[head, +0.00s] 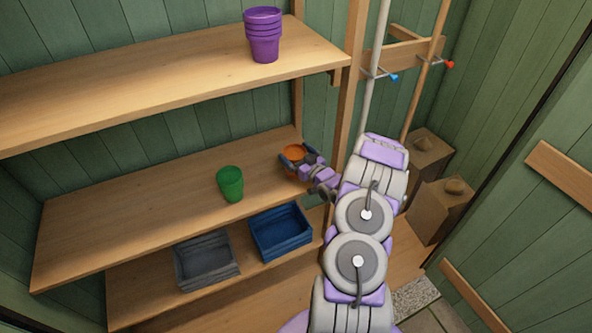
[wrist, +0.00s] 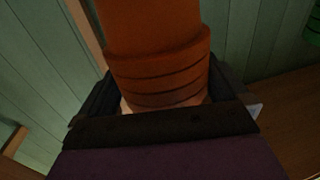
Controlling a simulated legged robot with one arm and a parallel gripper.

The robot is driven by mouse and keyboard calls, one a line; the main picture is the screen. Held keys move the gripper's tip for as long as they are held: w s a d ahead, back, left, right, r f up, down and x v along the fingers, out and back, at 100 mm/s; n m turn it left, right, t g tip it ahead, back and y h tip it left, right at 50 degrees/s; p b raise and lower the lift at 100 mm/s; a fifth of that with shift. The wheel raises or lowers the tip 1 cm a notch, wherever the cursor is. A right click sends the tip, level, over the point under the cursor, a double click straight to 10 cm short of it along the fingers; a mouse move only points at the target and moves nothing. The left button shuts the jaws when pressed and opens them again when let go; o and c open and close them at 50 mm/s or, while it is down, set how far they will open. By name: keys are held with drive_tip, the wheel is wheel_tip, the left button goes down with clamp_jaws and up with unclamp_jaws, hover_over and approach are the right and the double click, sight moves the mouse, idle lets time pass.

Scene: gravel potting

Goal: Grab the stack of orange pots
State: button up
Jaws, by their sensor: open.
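The stack of orange pots (head: 294,152) stands at the right end of the middle shelf in the head view, partly hidden by my gripper (head: 297,163). In the wrist view the orange stack (wrist: 158,62) fills the middle, with several stacked rims showing. My gripper (wrist: 165,100) is open, with one dark finger on each side of the stack. The stack sits between the fingers. I cannot tell whether either finger touches it.
A green pot stack (head: 230,183) stands left of the orange one on the middle shelf (head: 130,218). Purple pots (head: 263,36) stand on the top shelf (head: 150,80). A blue crate (head: 280,232) and a grey crate (head: 206,260) sit below. A wooden post (head: 352,60) rises close on the right.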

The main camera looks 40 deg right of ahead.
drive_tip(key=shift+w+a+r, duration=0.1)
drive_tip(key=shift+a+r, duration=0.05)
drive_tip(key=shift+a, duration=0.25)
drive_tip(key=c, duration=0.3)
drive_tip(key=shift+d, duration=0.2)
drive_tip(key=c, duration=0.8)
drive_tip(key=shift+c, duration=0.2)
